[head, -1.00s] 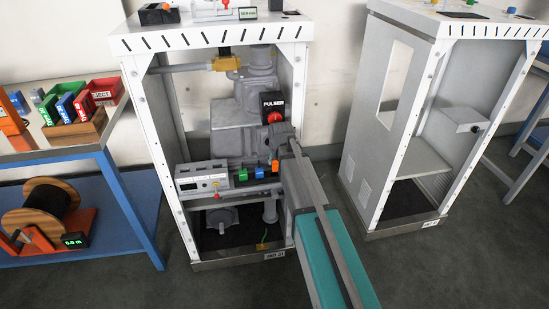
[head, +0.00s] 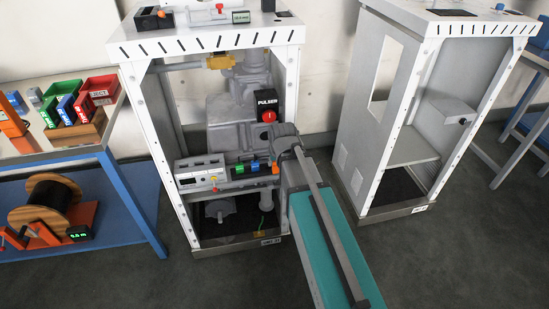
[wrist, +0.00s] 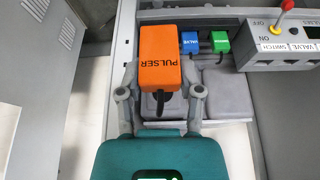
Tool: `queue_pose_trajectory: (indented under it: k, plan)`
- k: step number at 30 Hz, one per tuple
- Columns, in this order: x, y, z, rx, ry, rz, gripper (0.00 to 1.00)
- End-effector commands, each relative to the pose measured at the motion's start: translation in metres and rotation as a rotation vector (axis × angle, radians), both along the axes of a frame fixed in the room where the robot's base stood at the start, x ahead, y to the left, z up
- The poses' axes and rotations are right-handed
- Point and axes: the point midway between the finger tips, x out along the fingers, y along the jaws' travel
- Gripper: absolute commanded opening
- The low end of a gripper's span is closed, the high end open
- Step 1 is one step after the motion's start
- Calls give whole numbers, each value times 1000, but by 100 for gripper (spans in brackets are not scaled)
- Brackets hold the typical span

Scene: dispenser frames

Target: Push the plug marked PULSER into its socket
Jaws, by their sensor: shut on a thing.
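The orange plug marked PULSER (wrist: 161,56) is between the two fingers of my gripper (wrist: 163,88) in the wrist view, with a dark cable running from its near end. My gripper is shut on it. In the head view the orange plug (head: 276,169) shows small beside my gripper, right of the blue plug (head: 255,168) and green plug (head: 240,172). The blue plug marked VALVE (wrist: 190,42) and the green plug (wrist: 220,42) stand in a row beside it in the wrist view. The PULSER socket cannot be made out; whether the orange plug touches anything is unclear.
A grey control box (head: 201,177) with labelled terminals and a red-tipped lever (wrist: 287,5) is beside the green plug. A black PULSER box with a red button (head: 267,107) is above, inside the white frame (head: 137,130). An empty frame (head: 393,120) stands right.

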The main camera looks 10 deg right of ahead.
Motion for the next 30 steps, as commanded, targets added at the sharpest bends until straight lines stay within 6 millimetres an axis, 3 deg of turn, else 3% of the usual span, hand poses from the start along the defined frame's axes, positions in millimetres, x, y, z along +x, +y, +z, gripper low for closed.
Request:
queue_pose_trajectory:
  k: [21,30]
  plan:
    - [-2,0,1,0,0,0,1]
    - [-2,0,15,0,0,0,1]
